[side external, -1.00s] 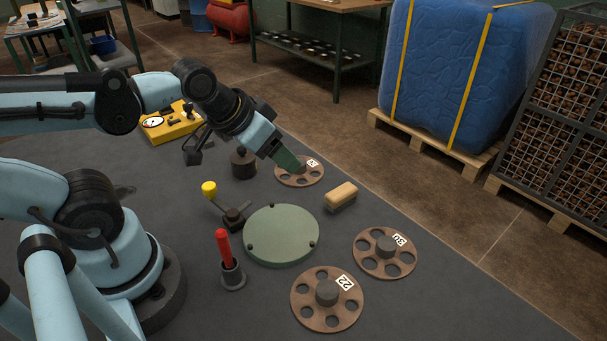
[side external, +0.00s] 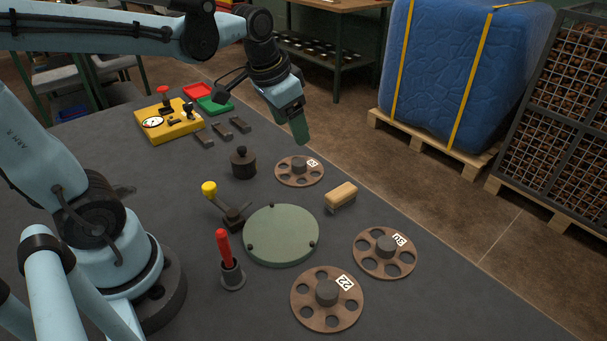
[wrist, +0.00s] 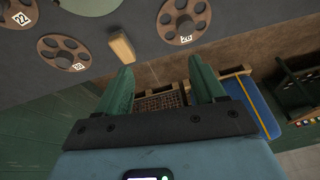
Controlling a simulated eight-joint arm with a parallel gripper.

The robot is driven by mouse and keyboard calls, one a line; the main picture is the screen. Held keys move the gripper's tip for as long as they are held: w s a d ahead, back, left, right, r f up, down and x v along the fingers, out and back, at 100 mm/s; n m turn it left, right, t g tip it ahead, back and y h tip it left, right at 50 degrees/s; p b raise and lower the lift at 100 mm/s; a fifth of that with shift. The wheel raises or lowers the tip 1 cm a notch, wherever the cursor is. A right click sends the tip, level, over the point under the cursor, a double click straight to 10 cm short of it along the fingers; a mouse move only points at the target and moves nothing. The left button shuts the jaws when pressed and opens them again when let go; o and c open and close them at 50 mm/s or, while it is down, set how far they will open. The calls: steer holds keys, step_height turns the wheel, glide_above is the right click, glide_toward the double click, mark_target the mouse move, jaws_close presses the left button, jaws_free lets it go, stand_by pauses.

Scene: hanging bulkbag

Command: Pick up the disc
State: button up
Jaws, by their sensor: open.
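Three brown discs with round holes, dark hubs and white number labels lie flat on the dark table. The far disc (side external: 286,172) is closest to my gripper, the right disc (side external: 385,268) is beyond the green plate, and the front disc (side external: 328,316) is nearest the camera. My gripper (side external: 302,138) is raised above and behind the far disc, clear of it. In the wrist view my green fingers (wrist: 160,66) are wide apart with nothing between them. The far disc also shows there at the top (wrist: 170,33), beyond the fingertips.
A round green plate (side external: 281,235) lies mid-table, with a wooden block (side external: 341,196) beside it. A yellow-knobbed lever (side external: 230,212), red-handled tool (side external: 224,248) and dark weight (side external: 243,164) stand nearby. A yellow gauge box (side external: 168,124) is at the back. The table edge runs close behind the far disc.

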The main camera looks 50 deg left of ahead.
mark_target(299, 162)
steer(key=w+a+f+m+g, duration=0.2)
steer(key=w+a+f+g, duration=0.2)
steer(key=w+a, duration=0.25)
steer(key=f, duration=1.1)
steer(key=shift+w+d+f, duration=0.15)
steer(key=shift+d+f, duration=0.05)
steer(key=shift+d, duration=0.05)
jaws_close()
